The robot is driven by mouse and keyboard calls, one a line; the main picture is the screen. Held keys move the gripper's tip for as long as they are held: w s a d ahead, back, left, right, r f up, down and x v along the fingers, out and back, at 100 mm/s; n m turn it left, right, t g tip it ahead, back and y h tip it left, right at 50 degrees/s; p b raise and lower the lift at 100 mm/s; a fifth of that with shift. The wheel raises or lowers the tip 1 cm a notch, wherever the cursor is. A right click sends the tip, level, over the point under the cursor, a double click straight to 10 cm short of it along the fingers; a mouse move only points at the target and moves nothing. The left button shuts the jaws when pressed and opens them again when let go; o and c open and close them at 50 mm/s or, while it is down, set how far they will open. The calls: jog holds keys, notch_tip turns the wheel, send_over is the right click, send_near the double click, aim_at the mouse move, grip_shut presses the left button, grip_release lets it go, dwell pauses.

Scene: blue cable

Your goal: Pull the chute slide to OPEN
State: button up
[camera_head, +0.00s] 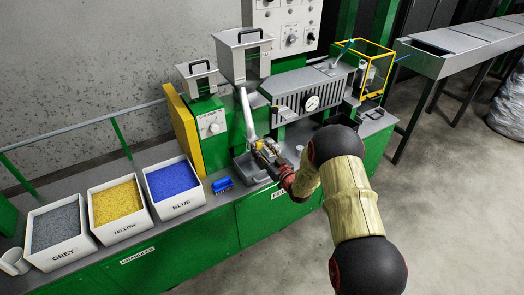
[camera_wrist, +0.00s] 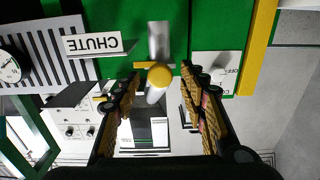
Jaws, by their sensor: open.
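The chute slide shows in the wrist view as a round yellow knob (camera_wrist: 160,75) beside a grey metal piece on a green face. A white CHUTE label (camera_wrist: 92,44) is beside it and reads upside down. My gripper (camera_wrist: 162,78) is open, with one finger on each side of the knob. Gaps show between the knob and both fingers, and I cannot tell how deep the knob sits between them. In the head view my gripper (camera_head: 264,152) is at the machine front, below the pale chute pipe (camera_head: 247,112); the knob is not clear there.
A white dial panel (camera_head: 211,123) and a yellow side plate (camera_head: 183,125) stand left of the chute. A grey ribbed housing with a gauge (camera_head: 312,103) is to the right. A small blue object (camera_head: 222,185) and bins of grey, yellow and blue granules (camera_head: 172,180) are on the bench.

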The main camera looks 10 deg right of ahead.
jog(key=shift+c, duration=1.4)
jog(key=c, duration=0.8)
grip_shut()
